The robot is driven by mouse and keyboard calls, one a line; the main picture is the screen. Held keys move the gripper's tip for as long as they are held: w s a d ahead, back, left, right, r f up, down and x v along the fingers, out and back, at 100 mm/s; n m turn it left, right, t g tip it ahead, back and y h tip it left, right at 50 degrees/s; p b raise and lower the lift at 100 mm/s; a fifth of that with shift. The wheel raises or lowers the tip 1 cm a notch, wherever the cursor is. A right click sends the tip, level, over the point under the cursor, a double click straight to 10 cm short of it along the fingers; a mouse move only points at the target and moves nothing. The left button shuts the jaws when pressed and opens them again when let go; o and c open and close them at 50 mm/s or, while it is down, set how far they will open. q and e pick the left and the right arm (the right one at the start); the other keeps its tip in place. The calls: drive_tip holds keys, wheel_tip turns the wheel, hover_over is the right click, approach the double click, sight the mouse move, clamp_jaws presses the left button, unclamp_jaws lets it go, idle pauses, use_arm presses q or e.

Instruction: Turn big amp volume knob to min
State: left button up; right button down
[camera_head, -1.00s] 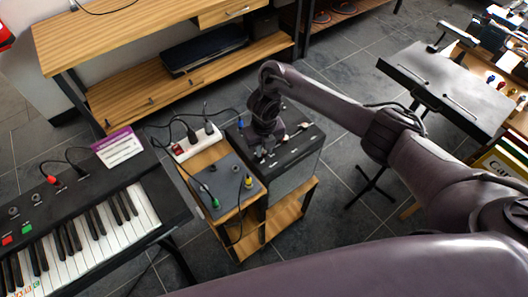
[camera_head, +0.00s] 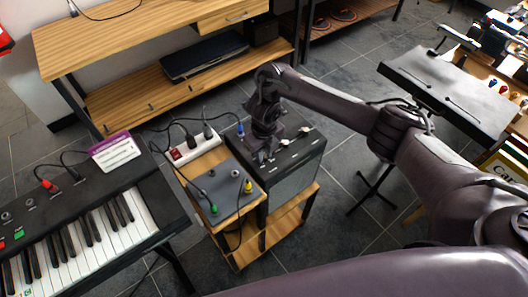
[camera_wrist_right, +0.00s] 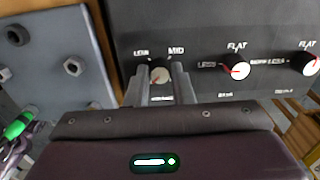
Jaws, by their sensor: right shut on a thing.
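The big amp (camera_head: 295,160) is a black box on a small wooden stand. Its dark top panel shows in the right wrist view (camera_wrist_right: 215,30) with a row of white-and-red knobs. My right gripper (camera_head: 265,156) reaches down over the left part of the panel. In the right wrist view its two fingers (camera_wrist_right: 160,82) are shut on the leftmost knob (camera_wrist_right: 160,74), under the "LESS" and "MID" marks. The fingers hide the knob's sides, and I cannot read its name. Two other knobs (camera_wrist_right: 236,70) marked "FLAT" stand to the right, apart from the fingers. My left gripper is not in view.
A grey pedal box (camera_head: 232,190) with cables sits left of the amp, beside a white power strip (camera_head: 195,147). A keyboard (camera_head: 80,225) stands at the left, a black stand (camera_head: 445,90) at the right. Tiled floor is open between amp and stand.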

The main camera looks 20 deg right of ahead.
drive_tip(key=c, duration=1.3)
unclamp_jaws()
drive_tip(key=shift+o, duration=0.2)
wheel_tip(320, 180, up, 8)
drive_tip(key=p, duration=0.3)
drive_tip(key=shift+f, duration=0.1)
